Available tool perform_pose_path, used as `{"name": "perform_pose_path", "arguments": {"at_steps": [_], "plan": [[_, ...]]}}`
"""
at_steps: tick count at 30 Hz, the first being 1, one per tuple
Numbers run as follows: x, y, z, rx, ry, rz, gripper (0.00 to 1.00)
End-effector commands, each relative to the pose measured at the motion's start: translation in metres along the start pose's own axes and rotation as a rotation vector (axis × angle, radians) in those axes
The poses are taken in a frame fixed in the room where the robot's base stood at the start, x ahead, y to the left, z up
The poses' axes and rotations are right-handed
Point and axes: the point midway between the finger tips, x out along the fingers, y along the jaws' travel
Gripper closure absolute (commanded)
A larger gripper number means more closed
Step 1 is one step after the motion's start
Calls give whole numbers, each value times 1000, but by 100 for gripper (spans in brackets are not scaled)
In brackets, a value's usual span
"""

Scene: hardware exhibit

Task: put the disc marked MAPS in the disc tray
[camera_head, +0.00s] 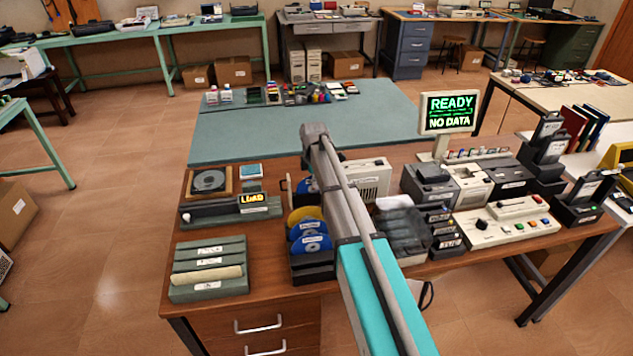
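Several discs stand in a dark rack (312,272) left of my arm. A yellow disc (298,214) is at the back, with blue discs (310,243) in front. Their labels are too small to read, so I cannot tell which is marked MAPS. A grey unit (230,213) with a lit LOAD sign stands left of the rack. Behind it, a wood-edged square (209,182) bears a grey round shape; I cannot tell whether this is the disc tray. My arm crosses the middle of the view, above the desk. My gripper does not show.
A grey-green slotted holder (209,268) stands at the desk's front left. A screen (448,112) reads READY, NO DATA. Right of my arm are clear-lidded boxes (398,225), a cream console (505,222) and dark devices. The teal mat (290,130) behind is largely clear.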

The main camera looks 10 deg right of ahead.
Motion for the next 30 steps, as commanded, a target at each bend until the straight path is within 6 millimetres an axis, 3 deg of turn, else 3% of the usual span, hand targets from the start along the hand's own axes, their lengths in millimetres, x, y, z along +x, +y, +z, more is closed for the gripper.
{"name": "perform_pose_path", "arguments": {"at_steps": [6, 14, 30], "plan": [[0, 0, 0, 0, 0, 0, 100], [0, 0, 0, 0, 0, 0, 51], [-9, 0, 0, 0, 0, 0, 51]]}}
